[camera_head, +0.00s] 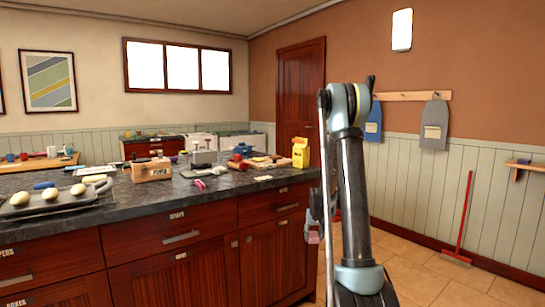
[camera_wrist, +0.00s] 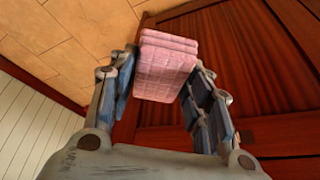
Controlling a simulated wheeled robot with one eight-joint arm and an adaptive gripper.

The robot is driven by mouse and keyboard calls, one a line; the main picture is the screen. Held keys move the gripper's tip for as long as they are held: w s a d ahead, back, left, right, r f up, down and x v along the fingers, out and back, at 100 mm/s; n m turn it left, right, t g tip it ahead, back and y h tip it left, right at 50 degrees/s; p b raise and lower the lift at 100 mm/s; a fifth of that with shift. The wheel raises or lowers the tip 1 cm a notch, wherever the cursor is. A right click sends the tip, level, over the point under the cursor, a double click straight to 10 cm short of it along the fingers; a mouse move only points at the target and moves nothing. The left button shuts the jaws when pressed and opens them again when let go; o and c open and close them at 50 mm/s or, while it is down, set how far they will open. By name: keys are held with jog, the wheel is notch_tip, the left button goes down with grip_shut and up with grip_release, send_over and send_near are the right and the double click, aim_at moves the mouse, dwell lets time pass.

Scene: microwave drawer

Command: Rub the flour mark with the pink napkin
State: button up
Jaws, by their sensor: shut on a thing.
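My gripper (camera_wrist: 158,82) is shut on the folded pink napkin (camera_wrist: 168,62), which sticks out past the fingertips in the wrist view. In the head view the pink napkin (camera_head: 313,236) shows small at the left side of my arm, below counter height and beside the cabinet's right end. I cannot make out a flour mark for certain. A small pale patch (camera_head: 262,178) lies on the dark countertop (camera_head: 225,190) near its front right, but I cannot tell whether it is flour or a card.
A yellow bag (camera_head: 300,152) stands at the counter's right end. A wooden box (camera_head: 151,169), a metal press (camera_head: 203,158) and a tray with pale dough pieces (camera_head: 75,202) stand further left. The wooden cabinet (camera_head: 275,250) is beside my arm; tiled floor (camera_head: 430,275) is open to the right.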

jog(key=shift+w+a, duration=0.1)
jog(key=shift+w, duration=0.4)
